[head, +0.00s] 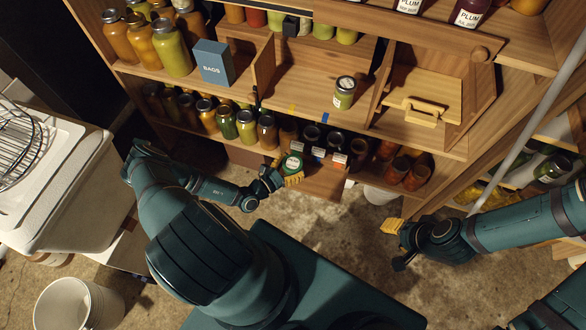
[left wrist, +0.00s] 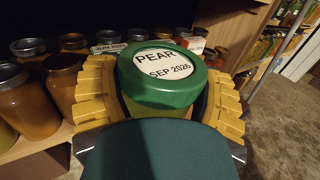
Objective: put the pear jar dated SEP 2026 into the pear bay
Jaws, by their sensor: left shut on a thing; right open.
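The pear jar (left wrist: 160,75) has a green lid whose white label reads PEAR SEP 2026. It stands between the yellow fingers of my left gripper (left wrist: 165,105) in the left wrist view. In the head view the jar (head: 292,163) and my left gripper (head: 288,177) are in front of the lower shelf. My right gripper (head: 394,240) is open and empty, low over the floor at the right. An open bay (head: 300,85) above holds one jar (head: 344,93) of green contents. I cannot read which bay is for pears.
A blue BAGS box (head: 213,63) stands left of that bay. A wooden bin with a handle (head: 422,107) is at its right. Lower-shelf jars (head: 246,125) stand close behind my left gripper. A white bucket (head: 80,303) is on the floor.

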